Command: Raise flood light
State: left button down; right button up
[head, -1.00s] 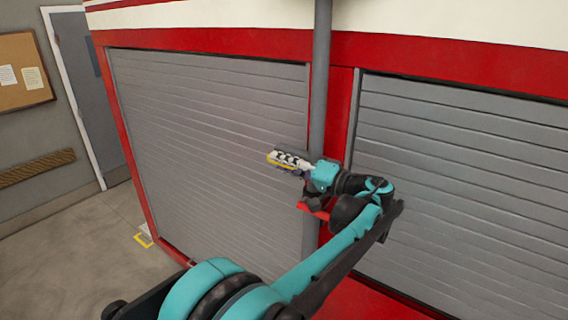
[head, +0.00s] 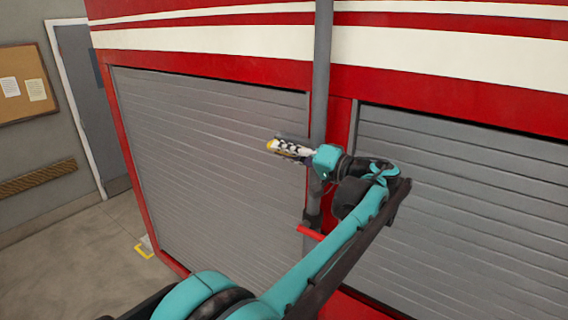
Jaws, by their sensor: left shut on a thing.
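A grey upright pole (head: 321,75) stands against the red and white truck body; its top is out of view, and no flood light shows. A short grey handle (head: 292,138) sticks out to the left from the pole. My left gripper (head: 284,149) is at this handle, left of the pole, and is shut on it; the contact is partly hidden by the fingers. Lower on the pole is a black clamp (head: 312,220) with a red lever (head: 310,232), below and apart from the gripper. My right gripper is not in view.
Grey roller shutters, left (head: 210,170) and right (head: 460,190), flank the pole. A door (head: 75,100) and a cork board (head: 22,85) are at far left. The floor (head: 80,250) at left is mostly clear.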

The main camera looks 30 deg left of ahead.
pick_arm(q)
notch_tip(320, 180, up, 5)
jog(key=shift+f+p, duration=0.2)
jog(key=shift+p, duration=0.55)
jog(key=c, duration=1.5)
grip_release()
jog(key=shift+c, duration=0.2)
jog(key=s+d, duration=0.1)
jog(key=d, duration=1.1)
